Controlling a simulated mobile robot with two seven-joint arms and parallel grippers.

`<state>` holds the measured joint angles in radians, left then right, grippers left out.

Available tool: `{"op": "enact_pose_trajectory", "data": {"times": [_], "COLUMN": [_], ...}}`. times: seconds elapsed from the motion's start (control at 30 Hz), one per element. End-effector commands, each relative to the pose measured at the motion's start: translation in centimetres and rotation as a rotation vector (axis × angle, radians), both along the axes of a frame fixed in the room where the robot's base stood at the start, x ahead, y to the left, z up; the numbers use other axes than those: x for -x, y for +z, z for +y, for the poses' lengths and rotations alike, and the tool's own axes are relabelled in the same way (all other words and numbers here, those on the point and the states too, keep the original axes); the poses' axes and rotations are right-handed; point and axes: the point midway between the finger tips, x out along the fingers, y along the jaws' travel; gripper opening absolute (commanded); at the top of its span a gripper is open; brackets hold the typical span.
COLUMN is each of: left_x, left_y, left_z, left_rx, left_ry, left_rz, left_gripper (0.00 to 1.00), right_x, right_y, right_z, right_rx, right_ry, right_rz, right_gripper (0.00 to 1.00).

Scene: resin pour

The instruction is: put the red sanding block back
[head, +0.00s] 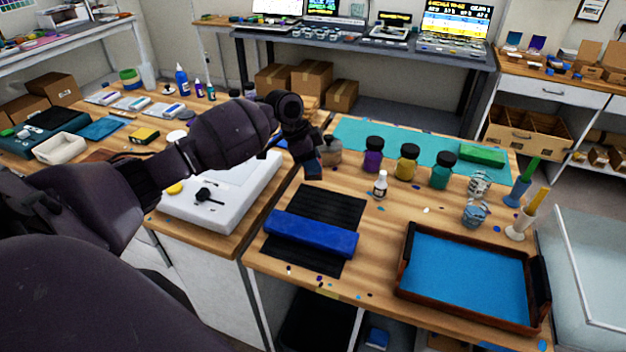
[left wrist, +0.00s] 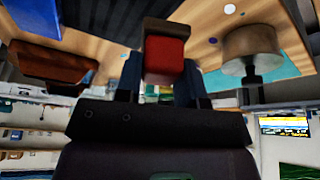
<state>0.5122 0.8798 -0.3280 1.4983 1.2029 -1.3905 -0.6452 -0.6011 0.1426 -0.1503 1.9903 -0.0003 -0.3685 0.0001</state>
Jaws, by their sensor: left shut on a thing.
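My left gripper (head: 308,158) is above the wooden bench, just left of a grey-brown jar with a black cap (head: 331,151). In the left wrist view, my left gripper (left wrist: 161,82) is shut on the red sanding block (left wrist: 165,57), which has a brown layer on its far end. In the head view the block is mostly hidden and too dark to make out. A long blue block (head: 310,233) lies on a black ribbed mat (head: 335,203) in front of the gripper. A green block (head: 482,155) lies on the teal mat (head: 360,133). My right gripper is not in view.
Purple (head: 373,160), yellow (head: 406,164) and teal (head: 440,173) jars stand right of the gripper, with a small white bottle (head: 380,186) before them. A brown-rimmed blue tray (head: 402,262) fills the front right. A white slab (head: 232,205) lies left.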

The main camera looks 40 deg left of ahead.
Motion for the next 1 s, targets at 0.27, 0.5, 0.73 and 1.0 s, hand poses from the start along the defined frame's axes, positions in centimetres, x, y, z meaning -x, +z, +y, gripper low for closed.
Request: {"op": "enact_pose_trajectory", "data": {"times": [0.27, 0.5, 0.73, 1.0], "left_x": [0.0, 0.0, 0.0, 0.0], "left_y": [-2.3, -5.8, -5.9, -6.2], "left_z": [0.0, 0.0, 0.0, 0.0], "left_rx": [0.002, 0.001, 0.0, 0.0], "left_ry": [0.001, 0.0, 0.0, 0.0], "left_rz": [0.003, 0.002, -0.001, 0.0], "left_gripper": [0.17, 0.17, 0.17, 0.48], "right_x": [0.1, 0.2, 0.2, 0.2], "right_y": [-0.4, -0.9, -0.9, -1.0], "right_z": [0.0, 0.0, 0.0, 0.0], "right_rx": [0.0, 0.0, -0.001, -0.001], "right_ry": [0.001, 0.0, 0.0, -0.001], "right_rz": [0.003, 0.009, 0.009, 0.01], "right_gripper": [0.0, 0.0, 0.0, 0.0]}}
